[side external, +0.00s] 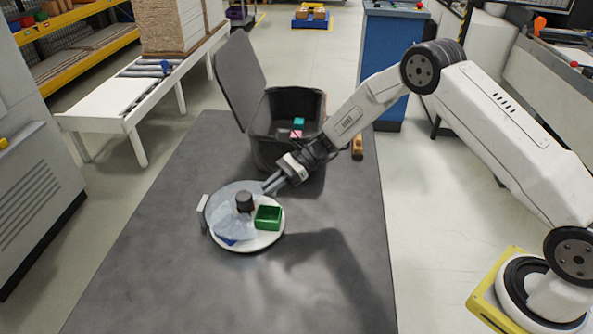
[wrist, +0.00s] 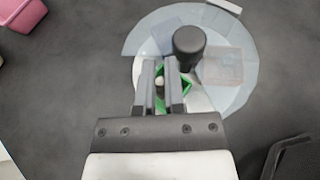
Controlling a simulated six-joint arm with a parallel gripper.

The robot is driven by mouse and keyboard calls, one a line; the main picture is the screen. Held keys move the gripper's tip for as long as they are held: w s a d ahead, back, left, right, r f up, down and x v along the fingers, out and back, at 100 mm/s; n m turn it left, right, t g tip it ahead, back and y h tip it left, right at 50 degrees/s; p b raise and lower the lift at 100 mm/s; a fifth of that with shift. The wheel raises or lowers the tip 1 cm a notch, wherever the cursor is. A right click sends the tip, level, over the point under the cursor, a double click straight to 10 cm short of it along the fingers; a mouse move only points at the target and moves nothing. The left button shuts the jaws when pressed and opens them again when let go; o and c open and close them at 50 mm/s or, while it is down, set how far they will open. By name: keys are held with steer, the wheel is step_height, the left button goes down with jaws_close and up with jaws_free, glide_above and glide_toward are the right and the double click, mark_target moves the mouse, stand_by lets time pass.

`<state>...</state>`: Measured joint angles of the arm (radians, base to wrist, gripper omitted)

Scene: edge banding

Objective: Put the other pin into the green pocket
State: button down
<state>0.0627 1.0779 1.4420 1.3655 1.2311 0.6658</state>
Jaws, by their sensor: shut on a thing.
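The green pocket (side external: 268,217) is a small open box on the right part of a round tray (side external: 262,241). It also shows in the wrist view (wrist: 186,78), partly hidden behind the fingers. My gripper (side external: 269,187) is above the tray's far edge, close to the pocket. In the wrist view, my gripper (wrist: 160,68) is shut on a small pale-ended piece, apparently the pin (wrist: 159,84), which lines up over the pocket. The fingers hide most of it. I cannot tell whether it touches the pocket. I cannot make out another pin.
A dark knob (side external: 244,201) stands up from the tray's translucent cover (side external: 222,216), beside the pocket. A black bin (side external: 262,153) with its lid open stands behind, holding teal and pink pieces. A pink object (wrist: 25,15) is cut off in the wrist view. The front table is clear.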

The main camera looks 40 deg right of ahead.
steer(key=shift+f, duration=0.2)
steer(key=c, duration=0.6)
jaws_free()
steer(key=shift+c, duration=0.2)
steer(key=shift+d+r, duration=0.1)
steer(key=v, duration=0.7)
steer(key=shift+d+r, duration=0.15)
steer(key=shift+d, duration=0.1)
steer(key=shift+s, duration=0.15)
